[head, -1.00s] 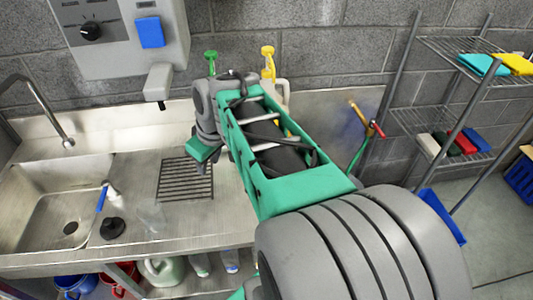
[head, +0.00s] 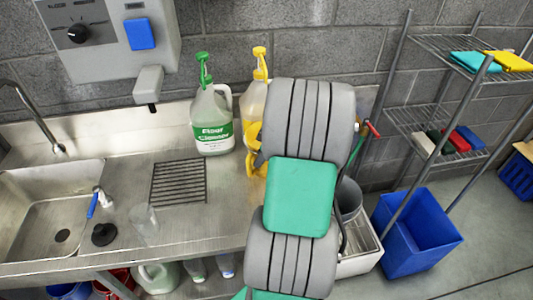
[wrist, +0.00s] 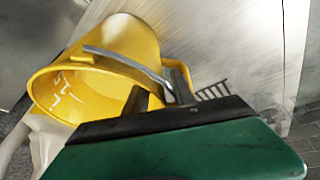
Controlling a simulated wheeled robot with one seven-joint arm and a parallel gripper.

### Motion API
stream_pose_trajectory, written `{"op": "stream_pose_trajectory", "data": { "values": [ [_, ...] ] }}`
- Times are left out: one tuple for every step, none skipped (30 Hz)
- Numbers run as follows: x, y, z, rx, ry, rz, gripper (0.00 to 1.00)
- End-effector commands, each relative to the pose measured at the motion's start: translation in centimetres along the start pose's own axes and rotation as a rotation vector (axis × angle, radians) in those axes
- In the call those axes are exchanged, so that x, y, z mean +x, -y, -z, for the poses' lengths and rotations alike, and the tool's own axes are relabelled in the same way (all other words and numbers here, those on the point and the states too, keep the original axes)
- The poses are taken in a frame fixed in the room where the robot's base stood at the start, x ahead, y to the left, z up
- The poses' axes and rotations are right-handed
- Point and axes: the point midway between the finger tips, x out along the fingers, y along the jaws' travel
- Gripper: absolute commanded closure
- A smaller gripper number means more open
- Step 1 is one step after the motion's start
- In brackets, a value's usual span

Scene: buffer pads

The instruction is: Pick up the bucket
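The yellow bucket (wrist: 117,42) is in the wrist view, with its mouth turned toward the camera and a grey metal handle (wrist: 125,62) across it. My gripper (wrist: 152,85) is at the bucket's right side. One finger shows in front of the mouth, the other nearer the outer wall. I cannot tell whether the fingers press on the wall.
A green-capped cleaner jug (head: 212,122) and a yellow-capped jug (head: 252,98) stand at the counter's back. A wire rack (head: 179,183) and clear cup (head: 144,221) are left. A blue bin (head: 416,235) and wire shelf (head: 440,120) are right.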

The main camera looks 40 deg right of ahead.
Motion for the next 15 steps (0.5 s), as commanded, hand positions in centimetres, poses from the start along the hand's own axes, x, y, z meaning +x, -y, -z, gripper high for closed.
{"op": "stream_pose_trajectory", "data": {
  "values": [
    [0.00, -0.03, 0.00, 0.000, 0.000, -0.001, 0.69],
    [0.00, -0.03, 0.00, 0.000, 0.000, -0.001, 0.69],
    [-0.01, -0.02, -0.01, 0.000, 0.000, -0.001, 0.69],
    [-0.01, -0.02, -0.01, 0.000, 0.000, -0.001, 0.69],
    [-0.01, -0.02, -0.01, 0.000, 0.000, -0.001, 0.71],
    [-0.02, -0.02, 0.00, 0.000, 0.000, -0.001, 0.74],
    [-0.02, -0.02, 0.00, 0.000, 0.000, -0.001, 0.77],
    [-0.03, -0.02, 0.00, 0.000, 0.000, -0.001, 0.79],
    [-0.03, -0.02, 0.00, 0.000, 0.000, -0.001, 0.82],
    [-0.04, -0.02, 0.00, 0.000, 0.000, -0.001, 0.85],
    [-0.04, -0.02, 0.00, 0.000, 0.000, -0.001, 0.87],
    [-0.04, -0.02, 0.00, 0.000, 0.000, -0.001, 0.91],
    [-0.05, -0.02, 0.01, 0.000, 0.000, -0.001, 0.93],
    [-0.05, -0.02, 0.01, 0.000, 0.000, -0.001, 0.95],
    [-0.05, -0.02, 0.01, 0.000, 0.000, -0.001, 0.99]
  ]
}}
